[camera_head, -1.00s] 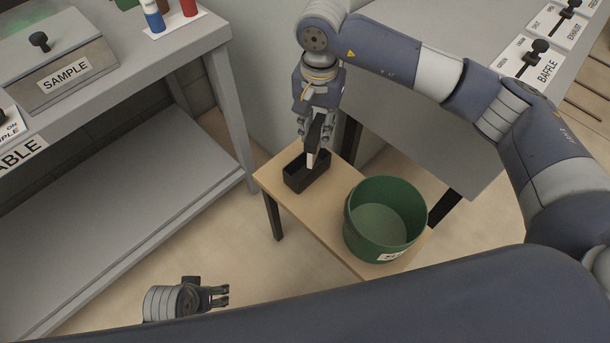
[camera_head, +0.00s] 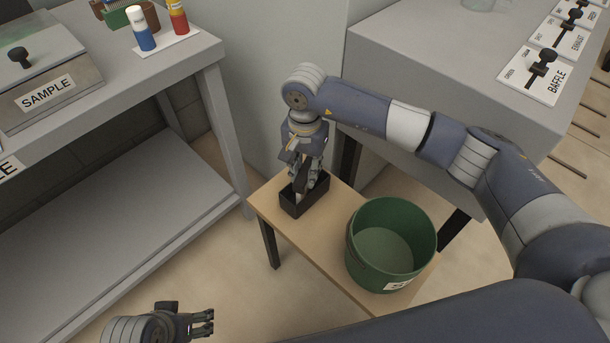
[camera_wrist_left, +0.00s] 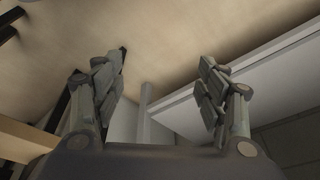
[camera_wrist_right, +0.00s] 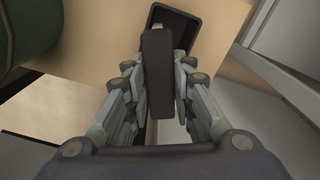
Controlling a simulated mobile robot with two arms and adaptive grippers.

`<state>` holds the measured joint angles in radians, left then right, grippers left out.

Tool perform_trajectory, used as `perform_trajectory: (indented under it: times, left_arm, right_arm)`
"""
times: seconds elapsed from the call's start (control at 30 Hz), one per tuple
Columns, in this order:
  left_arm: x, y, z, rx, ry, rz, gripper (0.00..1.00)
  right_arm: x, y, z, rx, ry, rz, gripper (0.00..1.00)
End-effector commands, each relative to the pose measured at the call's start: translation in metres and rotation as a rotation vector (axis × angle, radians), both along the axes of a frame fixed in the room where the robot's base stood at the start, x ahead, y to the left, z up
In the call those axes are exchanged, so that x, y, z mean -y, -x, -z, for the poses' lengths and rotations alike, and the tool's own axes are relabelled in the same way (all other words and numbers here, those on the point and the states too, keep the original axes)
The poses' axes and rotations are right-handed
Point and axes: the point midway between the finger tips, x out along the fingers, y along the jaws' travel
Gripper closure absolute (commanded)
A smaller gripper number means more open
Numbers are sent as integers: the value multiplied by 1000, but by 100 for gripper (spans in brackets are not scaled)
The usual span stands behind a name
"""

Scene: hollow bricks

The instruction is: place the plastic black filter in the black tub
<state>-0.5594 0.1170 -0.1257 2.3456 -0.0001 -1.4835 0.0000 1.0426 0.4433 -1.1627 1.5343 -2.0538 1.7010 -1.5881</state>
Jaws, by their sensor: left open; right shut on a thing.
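The black tub (camera_head: 291,206) is a small open rectangular box on the wooden table. It also shows in the right wrist view (camera_wrist_right: 183,20), partly hidden behind the filter. My right gripper (camera_head: 304,186) points down over the tub and is shut on the black filter (camera_wrist_right: 157,72), a dark elongated block between its fingers. In the head view the fingertips and filter are at the tub's opening; how deep the filter reaches is hard to tell. My left gripper (camera_head: 207,323) is open and empty at the lower left, away from the table.
A green bucket (camera_head: 352,262) stands on the same wooden table (camera_head: 318,242), right of the tub. A grey workbench (camera_head: 205,62) with a lower shelf is at left. A grey cabinet (camera_head: 400,60) with labelled levers is behind on the right.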

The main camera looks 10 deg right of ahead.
Motion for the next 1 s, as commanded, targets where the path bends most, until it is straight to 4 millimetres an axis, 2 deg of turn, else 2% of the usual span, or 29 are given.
perform_trajectory:
  times: [0.03, 0.1, 0.5, 0.53, 0.6, 1.0]
  left_arm:
    - [0, 1, -4, 5, 0, 0, 33]
    - [0, 2, -8, 6, 0, 0, 33]
    - [-1, 3, -11, 10, 1, -1, 33]
    - [-1, 3, -14, 12, 1, -1, 33]
    - [-1, 3, -14, 12, 1, -1, 33]
    - [-1, 3, -16, 13, 2, -1, 33]
  right_arm:
    - [-1, 1, 10, -3, -1, 1, 100]
    - [0, 1, 18, -2, -1, 1, 100]
    - [0, 0, 23, 1, -1, 0, 100]
    - [0, 0, 22, 1, -1, 0, 73]
    - [0, 0, 21, 1, -1, 0, 57]
    - [0, 0, 19, 1, -1, 0, 57]
